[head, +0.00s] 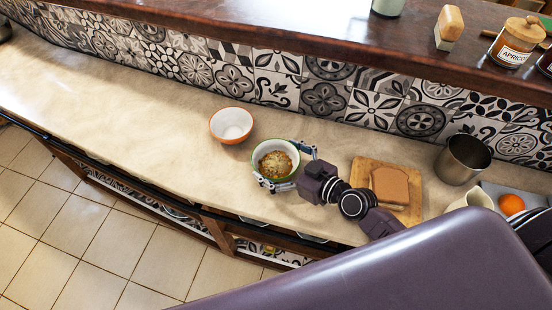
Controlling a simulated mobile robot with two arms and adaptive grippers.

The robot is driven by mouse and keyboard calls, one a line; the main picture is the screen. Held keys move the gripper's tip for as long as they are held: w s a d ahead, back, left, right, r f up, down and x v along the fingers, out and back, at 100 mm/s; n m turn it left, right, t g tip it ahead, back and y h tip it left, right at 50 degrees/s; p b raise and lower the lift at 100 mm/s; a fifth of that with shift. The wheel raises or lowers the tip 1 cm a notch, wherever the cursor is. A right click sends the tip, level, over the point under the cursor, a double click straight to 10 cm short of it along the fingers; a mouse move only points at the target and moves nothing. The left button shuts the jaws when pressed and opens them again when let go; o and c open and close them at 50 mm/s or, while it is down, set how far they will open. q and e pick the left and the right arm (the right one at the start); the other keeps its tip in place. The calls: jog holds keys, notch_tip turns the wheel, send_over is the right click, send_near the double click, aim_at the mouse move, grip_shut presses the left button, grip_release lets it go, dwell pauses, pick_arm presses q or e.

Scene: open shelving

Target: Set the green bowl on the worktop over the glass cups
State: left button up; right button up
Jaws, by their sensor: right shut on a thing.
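The green bowl (256,149) is white inside with a green rim and holds a brown and yellowish food. It is on or just above the beige worktop (120,100); I cannot tell if it touches. My right gripper (284,167) comes from the right, with its fingers around the bowl's right and front sides, shut on it. I cannot make out the glass cups; small, partly hidden items show in the open shelving (170,207) under the worktop's front edge. My left gripper is not in view.
An orange bowl (231,125) stands close to the left. A cutting board (368,167) with bread (389,186), a metal pot (462,158) and an orange (510,204) are at the right. A raised wooden ledge (300,48) runs behind.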

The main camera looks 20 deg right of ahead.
jog(key=o, duration=1)
jog(key=shift+c, duration=0.2)
jog(key=shift+r, duration=0.1)
jog(key=shift+s+d, duration=0.15)
jog(key=shift+s, duration=0.15)
jog(key=b+v, duration=0.2)
jog(key=v, duration=0.8)
jog(key=shift+d+b, duration=0.1)
jog(key=shift+b, duration=0.25)
jog(key=shift+s+d+r, duration=0.25)
jog(key=shift+s+r, duration=0.1)
jog(key=shift+s, duration=0.2)
jog(key=shift+f, duration=0.1)
